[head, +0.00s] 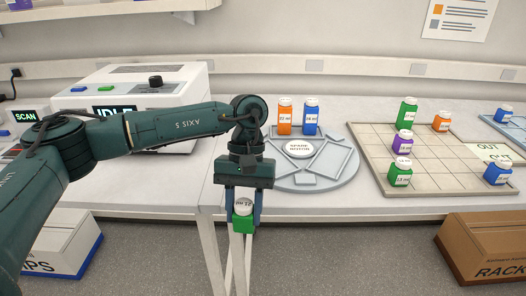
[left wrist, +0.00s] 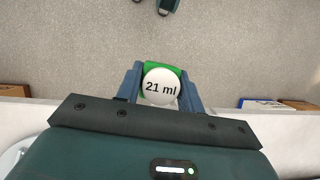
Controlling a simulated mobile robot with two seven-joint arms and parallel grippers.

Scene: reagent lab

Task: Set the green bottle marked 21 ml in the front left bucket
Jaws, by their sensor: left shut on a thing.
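My left gripper (head: 243,222) is shut on a green bottle (head: 243,219) with a white cap. It holds the bottle in the air in front of the bench edge, over the floor. In the left wrist view the cap (left wrist: 161,87) reads 21 ml and sits between the two fingers. A round grey rotor (head: 338,178) marked SPARE ROTOR lies on the bench, right of and beyond the gripper. Its front left part is partly hidden by my gripper, and I cannot tell its buckets apart clearly. My right gripper is not in view.
An orange bottle (head: 285,118) and a blue bottle (head: 311,118) stand at the rotor's back. A white machine (head: 135,85) reading IDLE stands behind my left arm. A cardboard box (head: 480,245) stands on the floor.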

